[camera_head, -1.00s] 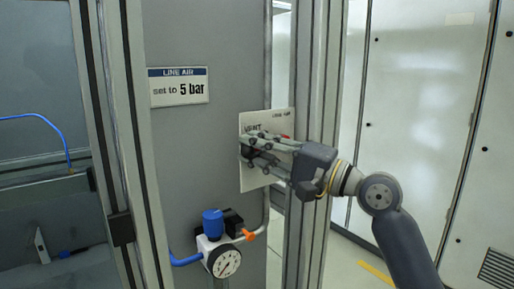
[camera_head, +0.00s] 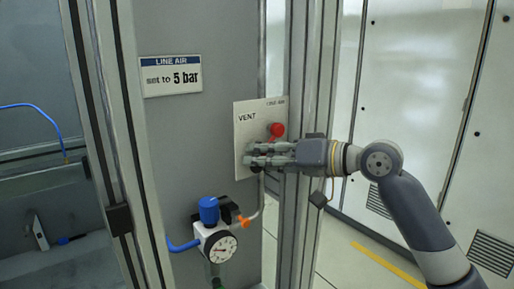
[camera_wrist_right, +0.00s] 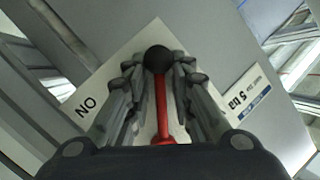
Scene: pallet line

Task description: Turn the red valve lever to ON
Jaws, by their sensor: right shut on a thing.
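The red valve lever (camera_wrist_right: 162,108) runs between the fingers of my right gripper in the right wrist view, with a black ball (camera_wrist_right: 157,59) at one end near the fingertips. In the head view a red round part (camera_head: 277,129) of the valve shows above the fingers; the rest of the lever is mostly hidden. My right gripper (camera_head: 250,155) is shut on the lever in front of the pale valve plate (camera_head: 245,125). The plate reads VENT at upper left. The wrist view shows an ON mark (camera_wrist_right: 87,105), turned over. My left gripper is out of view.
A metal post (camera_head: 300,90) stands close behind my right gripper. A pressure gauge (camera_head: 220,249) with a blue-topped regulator (camera_head: 209,210) sits below the plate. A LINE AIR sign (camera_head: 171,76) is at upper left. Open floor lies to the right.

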